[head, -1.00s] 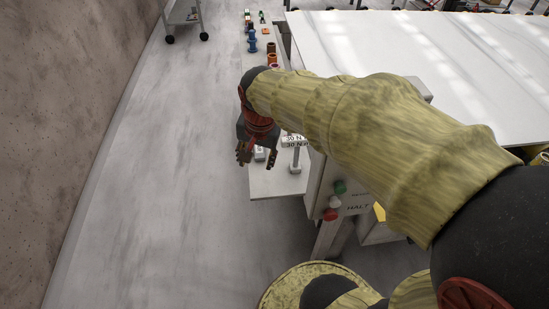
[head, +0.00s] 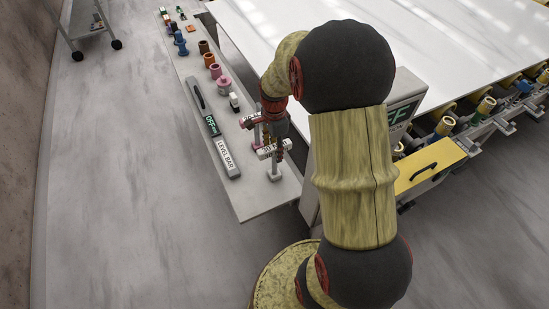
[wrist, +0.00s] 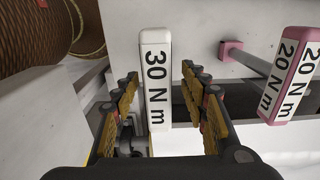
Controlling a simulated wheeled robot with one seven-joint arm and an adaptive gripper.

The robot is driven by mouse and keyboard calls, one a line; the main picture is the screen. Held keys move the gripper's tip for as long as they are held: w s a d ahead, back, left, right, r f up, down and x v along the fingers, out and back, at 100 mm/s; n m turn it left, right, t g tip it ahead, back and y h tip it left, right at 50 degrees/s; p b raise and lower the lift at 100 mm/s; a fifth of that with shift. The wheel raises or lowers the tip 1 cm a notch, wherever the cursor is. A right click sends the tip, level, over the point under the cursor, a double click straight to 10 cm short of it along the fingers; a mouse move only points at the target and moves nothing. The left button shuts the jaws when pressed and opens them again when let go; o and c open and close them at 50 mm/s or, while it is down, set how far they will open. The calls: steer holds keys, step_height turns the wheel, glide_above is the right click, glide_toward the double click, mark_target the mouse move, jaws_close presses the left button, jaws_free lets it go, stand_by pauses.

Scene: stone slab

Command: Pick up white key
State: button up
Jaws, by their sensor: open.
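The white key is a T-shaped tool with a white bar marked 30 N m. It stands near the front end of the narrow shelf in the head view (head: 274,174). In the wrist view, its white bar (wrist: 155,50) lies lengthwise between my two fingers. In the wrist view, my gripper (wrist: 160,85) is open, one finger on each side of the bar, with gaps visible. The key's lower part is hidden in the wrist view.
A pink key marked 20 N m (wrist: 293,75) stands close on the right in the wrist view. A level bar (head: 225,157) lies on the shelf (head: 250,203) to the left. Spools (head: 215,71) stand farther back. A large white slab (head: 400,40) lies right.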

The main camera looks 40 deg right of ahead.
mark_target(275, 162)
step_height(275, 162, down, 3)
steer(key=shift+f+b, duration=0.15)
steer(key=shift+b, duration=0.25)
steer(key=shift+s, duration=0.1)
steer(key=c, duration=0.3)
steer(key=c, duration=0.8)
jaws_close()
